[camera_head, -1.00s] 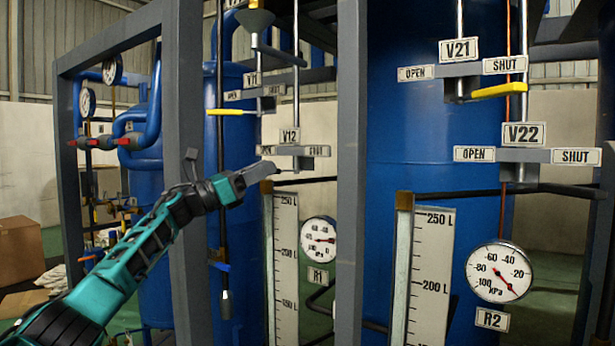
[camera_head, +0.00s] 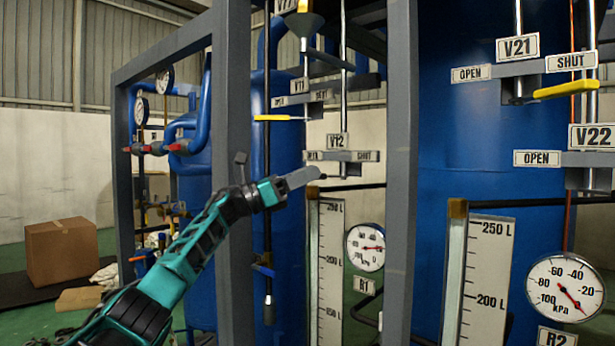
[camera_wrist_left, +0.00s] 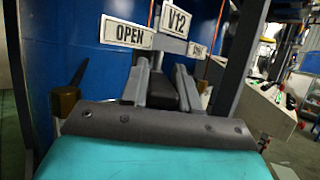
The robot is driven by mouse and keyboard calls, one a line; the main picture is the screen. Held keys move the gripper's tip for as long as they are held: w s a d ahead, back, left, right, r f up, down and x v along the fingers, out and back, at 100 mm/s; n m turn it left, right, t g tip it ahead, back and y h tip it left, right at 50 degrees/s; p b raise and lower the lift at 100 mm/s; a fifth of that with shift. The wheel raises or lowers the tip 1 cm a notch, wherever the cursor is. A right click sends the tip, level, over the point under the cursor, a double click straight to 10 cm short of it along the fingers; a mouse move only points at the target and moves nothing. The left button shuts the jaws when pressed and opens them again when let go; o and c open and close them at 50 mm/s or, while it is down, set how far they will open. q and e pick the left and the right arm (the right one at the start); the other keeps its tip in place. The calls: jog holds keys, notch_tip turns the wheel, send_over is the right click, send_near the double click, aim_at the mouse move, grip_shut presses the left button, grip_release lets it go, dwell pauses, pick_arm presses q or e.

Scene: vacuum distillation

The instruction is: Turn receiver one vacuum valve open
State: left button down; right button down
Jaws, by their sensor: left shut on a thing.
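The V12 valve has a label (camera_head: 338,141) over a plate (camera_head: 345,156) with an OPEN sign on the left and a SHUT sign on the right. It is above the R1 gauge (camera_head: 366,247). My left gripper (camera_head: 312,176) reaches to just below the OPEN side of the plate. In the left wrist view, its fingers (camera_wrist_left: 163,88) are closed around a dark piece, the V12 handle, largely hidden between them. That view shows the V12 label (camera_wrist_left: 174,19) and OPEN sign (camera_wrist_left: 127,33) beyond the fingers; the SHUT sign (camera_wrist_left: 197,50) is partly covered. My right gripper is not in view.
Valve V11's yellow handle (camera_head: 278,117) is above left. Sight-glass scale (camera_head: 331,265) hangs below. V21's yellow handle (camera_head: 566,89) and the R2 gauge (camera_head: 566,288) are to the right. A cardboard box (camera_head: 62,252) sits at far left.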

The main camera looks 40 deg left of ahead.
pick_arm(q)
jog(key=c, duration=0.9)
grip_release()
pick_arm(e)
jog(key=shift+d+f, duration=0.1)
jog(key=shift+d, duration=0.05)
pick_arm(q)
jog(key=shift+s+a+f, duration=0.15)
jog(key=shift+s+f, duration=0.05)
jog(key=b+v, duration=0.3)
jog(key=v, duration=0.9)
jog(key=shift+s, duration=0.1)
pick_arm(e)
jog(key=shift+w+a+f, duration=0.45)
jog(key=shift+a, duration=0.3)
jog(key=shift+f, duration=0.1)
